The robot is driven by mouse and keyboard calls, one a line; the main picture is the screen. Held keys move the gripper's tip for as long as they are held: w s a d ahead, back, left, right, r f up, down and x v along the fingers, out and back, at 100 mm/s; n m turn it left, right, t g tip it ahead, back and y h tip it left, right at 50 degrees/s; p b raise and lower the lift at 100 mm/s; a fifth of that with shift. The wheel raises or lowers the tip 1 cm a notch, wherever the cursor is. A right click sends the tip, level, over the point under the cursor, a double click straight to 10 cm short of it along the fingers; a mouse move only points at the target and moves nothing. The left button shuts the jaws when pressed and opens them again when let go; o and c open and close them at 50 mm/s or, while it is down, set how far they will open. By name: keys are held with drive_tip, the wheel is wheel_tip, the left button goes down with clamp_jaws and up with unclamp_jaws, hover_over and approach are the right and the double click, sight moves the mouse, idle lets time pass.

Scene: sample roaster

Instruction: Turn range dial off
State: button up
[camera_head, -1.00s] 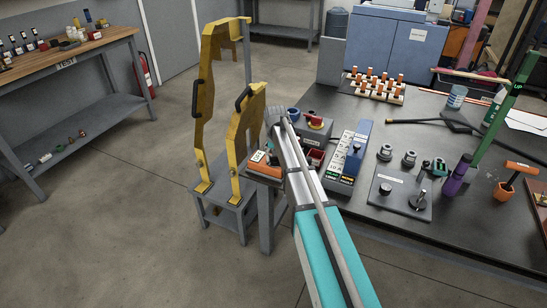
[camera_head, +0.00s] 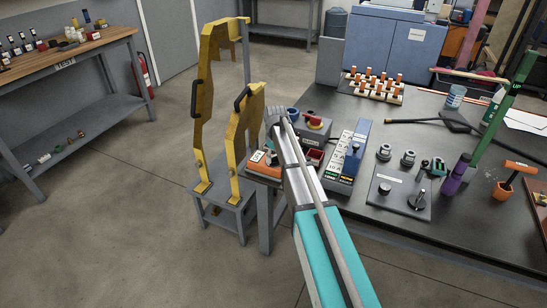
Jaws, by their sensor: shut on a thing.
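An orange and white handheld meter (camera_head: 262,162) lies at the left end of the dark bench, just right of the yellow frames. My arm reaches up from the bottom of the view, and its grey wrist stands over the meter's right side. My gripper (camera_head: 272,158) points down at the meter, small, dark and largely hidden by the wrist. It appears shut on the range dial. The dial itself and its pointer cannot be made out.
A grey box with a red knob (camera_head: 315,122) and a blue switch panel (camera_head: 350,155) stand right of my arm. A plate with dark knobs (camera_head: 400,193) lies farther right. Tall yellow frames (camera_head: 205,100) rise close on the left. Open floor lies at lower left.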

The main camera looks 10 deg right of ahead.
drive_tip(key=o, duration=1.2)
drive_tip(key=shift+c, duration=0.2)
drive_tip(key=shift+r, duration=0.15)
